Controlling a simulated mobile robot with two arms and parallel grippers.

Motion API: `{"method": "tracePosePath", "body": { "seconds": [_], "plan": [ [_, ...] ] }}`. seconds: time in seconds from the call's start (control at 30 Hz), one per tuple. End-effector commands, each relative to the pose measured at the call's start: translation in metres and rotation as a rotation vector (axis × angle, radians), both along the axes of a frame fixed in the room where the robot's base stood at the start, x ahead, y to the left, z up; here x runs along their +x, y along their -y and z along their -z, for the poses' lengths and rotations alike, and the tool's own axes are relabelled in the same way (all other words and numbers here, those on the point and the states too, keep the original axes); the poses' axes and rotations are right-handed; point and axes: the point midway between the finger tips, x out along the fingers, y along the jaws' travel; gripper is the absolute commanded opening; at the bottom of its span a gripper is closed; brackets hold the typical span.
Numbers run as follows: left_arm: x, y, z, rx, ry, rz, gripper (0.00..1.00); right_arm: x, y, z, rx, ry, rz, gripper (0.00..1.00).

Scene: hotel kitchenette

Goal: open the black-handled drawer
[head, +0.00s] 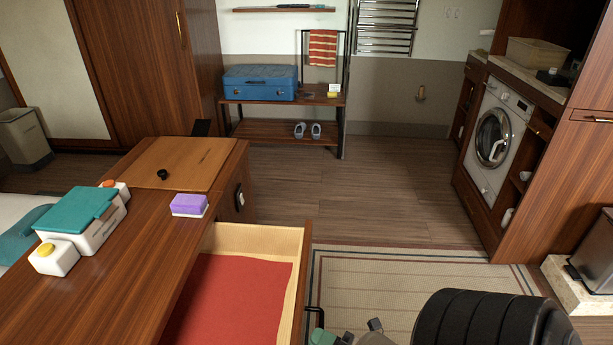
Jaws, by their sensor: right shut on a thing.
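The drawer (303,265) stands pulled out from the wooden counter, showing pale inner walls and a red lining (235,300). It looks empty in the part I see. Its black handle (318,316) is on the front face at the bottom of the head view, partly cut off. My right gripper (332,338) is at the bottom edge, shut on the handle; its fingers are mostly below the frame. My left gripper is not in view.
On the counter are a teal-lidded white box (88,222), a purple-and-white sponge (189,205) and a small black knob (162,174). A striped rug (410,285) lies right of the drawer. A washing machine (497,140) stands at the right; the middle floor is clear.

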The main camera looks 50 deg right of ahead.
Motion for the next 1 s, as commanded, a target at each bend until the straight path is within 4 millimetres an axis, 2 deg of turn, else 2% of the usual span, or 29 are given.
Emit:
{"method": "tracePosePath", "body": {
  "seconds": [0.4, 0.43, 0.57, 0.87, 1.0],
  "plan": [
    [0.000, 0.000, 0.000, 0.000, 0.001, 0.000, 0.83, -0.002, 0.002, 0.001, 0.000, -0.003, 0.002, 0.00],
    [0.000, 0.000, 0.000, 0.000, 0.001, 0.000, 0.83, -0.002, 0.002, 0.001, 0.000, -0.003, 0.002, 0.16],
    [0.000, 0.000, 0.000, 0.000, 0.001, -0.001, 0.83, -0.002, 0.001, 0.001, 0.001, -0.002, 0.002, 0.36],
    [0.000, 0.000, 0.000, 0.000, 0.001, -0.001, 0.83, -0.003, 0.002, 0.001, 0.001, -0.001, 0.001, 0.37],
    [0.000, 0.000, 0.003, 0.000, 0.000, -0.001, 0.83, -0.015, 0.005, 0.004, 0.000, -0.003, 0.002, 0.37]
  ]
}}
